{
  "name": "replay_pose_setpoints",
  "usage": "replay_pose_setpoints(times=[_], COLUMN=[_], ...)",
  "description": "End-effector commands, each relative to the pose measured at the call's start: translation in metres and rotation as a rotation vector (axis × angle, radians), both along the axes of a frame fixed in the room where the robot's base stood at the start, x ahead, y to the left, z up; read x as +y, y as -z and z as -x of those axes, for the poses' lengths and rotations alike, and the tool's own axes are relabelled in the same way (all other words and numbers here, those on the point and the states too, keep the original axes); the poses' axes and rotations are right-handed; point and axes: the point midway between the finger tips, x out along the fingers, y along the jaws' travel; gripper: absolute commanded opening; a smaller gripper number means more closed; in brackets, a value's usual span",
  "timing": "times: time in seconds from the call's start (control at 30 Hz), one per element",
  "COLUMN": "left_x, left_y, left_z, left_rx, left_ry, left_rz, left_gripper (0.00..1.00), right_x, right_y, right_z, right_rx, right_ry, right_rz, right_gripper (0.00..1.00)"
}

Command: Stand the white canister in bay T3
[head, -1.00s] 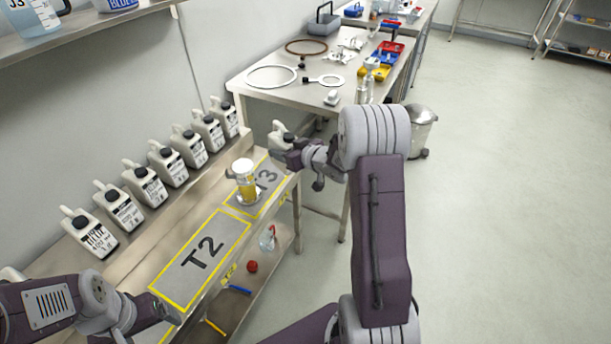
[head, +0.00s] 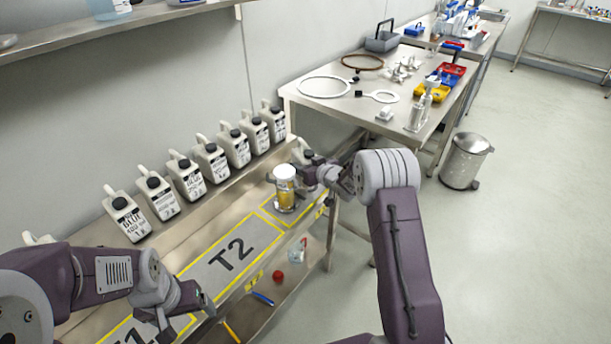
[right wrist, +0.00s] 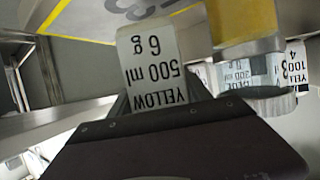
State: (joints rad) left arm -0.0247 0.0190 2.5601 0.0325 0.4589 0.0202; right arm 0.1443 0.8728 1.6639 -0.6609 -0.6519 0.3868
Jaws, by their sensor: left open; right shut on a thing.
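A white canister (right wrist: 148,60) with an upside-down "YELLOW 500 ml 6 g" label is in my right gripper's jaws. In the head view its dark cap shows at my right gripper (head: 318,172), which is shut on it beside the far end of the bench. The arm hides most of the body, and I cannot tell if it touches the bench. Bay T3 (head: 268,211), outlined in yellow, is partly hidden behind a clear cylinder (head: 285,188) with yellow contents and a white top. My left gripper (head: 190,303) is open and empty over the bays near T1 and T2.
Several white jugs with black caps (head: 212,160) line the back of the bench. Bay T2 (head: 215,262) is empty. A red item (head: 278,276) lies on the lower shelf. A table (head: 310,105) with rings and trays stands beyond, with a bin (head: 466,162) to its right.

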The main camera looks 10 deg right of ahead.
Motion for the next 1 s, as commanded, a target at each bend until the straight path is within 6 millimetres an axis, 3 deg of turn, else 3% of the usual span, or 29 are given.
replay_pose_setpoints(times=[0.13,0.33,0.7,0.73,0.8,1.0], left_x=[0.0,0.0,0.0,0.0,0.0,0.0], left_y=[0.002,0.012,0.014,0.014,0.013,0.013], left_z=[0.0,0.0,0.0,0.0,0.0,0.0], left_rx=[0.0,0.0,0.0,0.0,0.0,0.0], left_ry=[0.0,0.0,0.0,0.0,0.0,0.0], left_rz=[0.0,0.0,0.0,0.0,0.0,0.0], left_gripper=[0.84,0.84,0.84,0.84,0.84,0.84], right_x=[0.0,0.0,-0.001,-0.001,-0.001,-0.001], right_y=[0.005,0.039,0.043,0.044,0.043,0.043], right_z=[0.0,0.0,0.0,0.0,0.0,0.0], right_rx=[-0.002,-0.001,-0.003,0.0,0.0,0.0], right_ry=[0.0,0.0,0.001,0.001,0.001,0.001], right_rz=[-0.001,-0.001,0.0,-0.001,-0.001,-0.001], right_gripper=[0.0,0.0,0.0,0.62,0.78,0.78])
